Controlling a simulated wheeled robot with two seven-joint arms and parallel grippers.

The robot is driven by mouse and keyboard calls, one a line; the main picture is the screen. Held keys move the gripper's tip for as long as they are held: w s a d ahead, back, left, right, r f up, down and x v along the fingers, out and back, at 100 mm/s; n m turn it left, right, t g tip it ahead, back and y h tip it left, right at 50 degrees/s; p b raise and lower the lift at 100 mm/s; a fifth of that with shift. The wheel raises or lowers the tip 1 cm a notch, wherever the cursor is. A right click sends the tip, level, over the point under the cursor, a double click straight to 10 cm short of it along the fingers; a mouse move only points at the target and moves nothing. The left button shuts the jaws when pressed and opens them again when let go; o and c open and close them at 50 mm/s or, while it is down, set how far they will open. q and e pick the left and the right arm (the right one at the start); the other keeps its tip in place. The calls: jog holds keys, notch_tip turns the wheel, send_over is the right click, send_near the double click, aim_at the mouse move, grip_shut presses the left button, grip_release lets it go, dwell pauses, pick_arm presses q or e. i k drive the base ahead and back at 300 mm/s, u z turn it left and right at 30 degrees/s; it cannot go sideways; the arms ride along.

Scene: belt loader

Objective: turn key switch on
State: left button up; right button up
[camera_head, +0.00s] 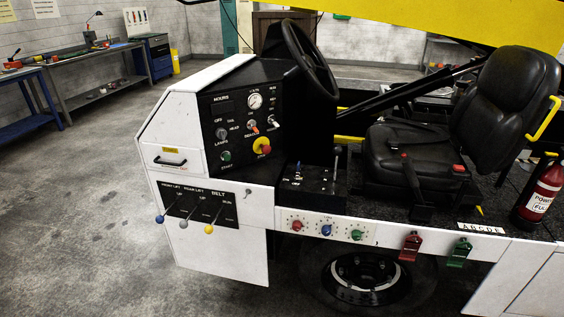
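The black control panel (243,118) of the belt loader faces me at the centre left. It has a white round gauge (255,101), a lamps knob (222,133), small switches beside it, a green start button (226,156) and a red and yellow stop button (262,146). A black console (307,180) right of the panel carries a small switch with an OFF label. I cannot tell which of these small controls is the key switch, nor its position. Neither of my grippers is in view.
The steering wheel (309,62) rises behind the panel, and a black seat (412,150) stands to the right. Three ball-tipped belt levers sit low on the white front. A fire extinguisher (541,192) stands far right. The floor at left (80,200) is clear; workbenches line the back.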

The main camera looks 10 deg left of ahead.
aim_at(297, 176)
jog(key=u, duration=0.75)
jog(key=i, duration=1.15)
jog(key=u, duration=0.15)
